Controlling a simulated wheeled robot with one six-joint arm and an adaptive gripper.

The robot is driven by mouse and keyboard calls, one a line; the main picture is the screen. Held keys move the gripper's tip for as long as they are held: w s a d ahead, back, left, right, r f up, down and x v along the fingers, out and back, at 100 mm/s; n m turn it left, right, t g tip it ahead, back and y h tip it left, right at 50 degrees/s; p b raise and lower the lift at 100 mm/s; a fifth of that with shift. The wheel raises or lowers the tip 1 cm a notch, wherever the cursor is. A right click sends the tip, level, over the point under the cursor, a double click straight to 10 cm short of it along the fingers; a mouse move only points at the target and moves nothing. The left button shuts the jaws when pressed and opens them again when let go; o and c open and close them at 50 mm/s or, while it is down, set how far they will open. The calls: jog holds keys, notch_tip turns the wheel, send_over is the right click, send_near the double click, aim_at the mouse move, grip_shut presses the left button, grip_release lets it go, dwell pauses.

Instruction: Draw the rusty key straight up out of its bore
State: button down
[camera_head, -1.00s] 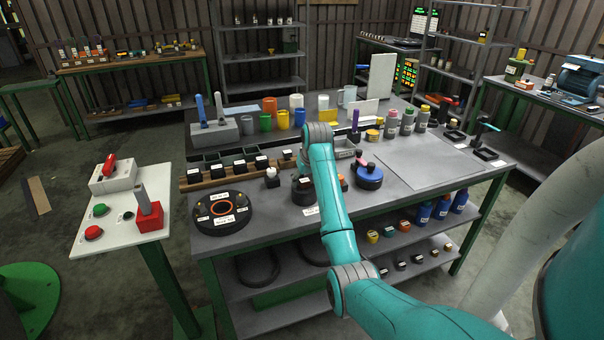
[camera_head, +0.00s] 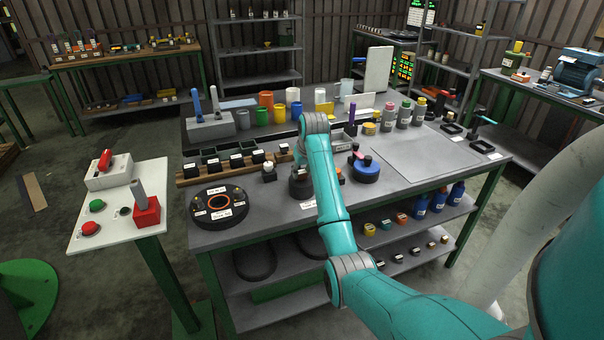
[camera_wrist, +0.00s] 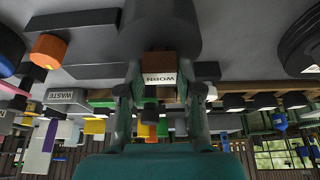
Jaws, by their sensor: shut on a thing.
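In the wrist view, which is upside down, a rust-brown block-like key (camera_wrist: 158,61) with a white label reading WORN sits between the fingers of my gripper (camera_wrist: 159,78). The gripper is shut on it. A dark round housing (camera_wrist: 160,25) lies right at the key's far side. I cannot tell whether the key's end is still inside the bore or clear of it; the bore is not visible. In the head view the dark housing (camera_head: 299,187) stands partly behind my arm, which hides the gripper and key.
A black disc with an orange ring (camera_head: 219,207) lies left of the housing. A blue round part (camera_head: 366,172) stands right of it. Behind is a wooden rack of small dark blocks (camera_head: 188,174). A bare grey sheet (camera_head: 425,158) covers the right of the bench.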

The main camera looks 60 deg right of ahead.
aim_at(302, 172)
jog(key=shift+r, duration=3.05)
jog(key=shift+r, duration=0.1)
